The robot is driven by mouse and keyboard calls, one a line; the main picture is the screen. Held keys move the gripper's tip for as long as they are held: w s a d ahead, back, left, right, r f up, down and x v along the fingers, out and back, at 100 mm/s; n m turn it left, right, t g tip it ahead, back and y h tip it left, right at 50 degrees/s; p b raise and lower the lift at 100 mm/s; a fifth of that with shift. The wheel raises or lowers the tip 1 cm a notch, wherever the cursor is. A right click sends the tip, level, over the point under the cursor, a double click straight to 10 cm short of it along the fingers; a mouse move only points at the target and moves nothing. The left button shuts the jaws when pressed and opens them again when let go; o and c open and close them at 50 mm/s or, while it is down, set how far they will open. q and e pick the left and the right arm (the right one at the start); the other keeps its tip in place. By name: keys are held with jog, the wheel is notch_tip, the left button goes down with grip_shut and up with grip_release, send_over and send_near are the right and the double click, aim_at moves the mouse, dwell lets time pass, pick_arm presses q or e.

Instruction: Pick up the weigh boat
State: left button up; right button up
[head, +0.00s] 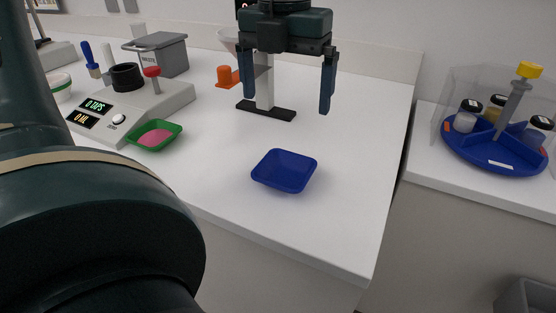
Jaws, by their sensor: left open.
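A blue square weigh boat (284,171) sits on the white bench top near its front edge and looks empty. A green weigh boat (172,130) holding pink powder sits further left, by the front of the scale. My left gripper (286,102) is open, with its fingers pointing down. In the picture it shows above and behind the blue boat, apart from it, with nothing between its fingers. My right gripper is not in view.
A scale (165,98) with lit displays stands at left, a grey lidded bin (170,55) behind it. A stand with a black base (266,111) is behind the gripper. A blue round carousel (490,160) with jars is on the right counter. The bench around the blue boat is clear.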

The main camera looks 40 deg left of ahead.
pick_arm(q)
jog(key=f, duration=0.1)
jog(key=b, duration=0.1)
send_near(285, 177)
jog(key=shift+a+f, duration=0.15)
jog(key=shift+s+d+f+b, duration=0.1)
jog(key=shift+d+f+b, duration=0.1)
jog(key=shift+f, duration=1.35)
jog(key=shift+d+f+b, duration=0.1)
jog(key=shift+f+b, duration=0.05)
jog(key=shift+f, duration=1.45)
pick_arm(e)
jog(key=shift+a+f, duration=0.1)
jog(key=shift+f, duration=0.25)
pick_arm(q)
jog(key=c, duration=1)
jog(key=shift+o, duration=0.2)
jog(key=shift+r, duration=0.15)
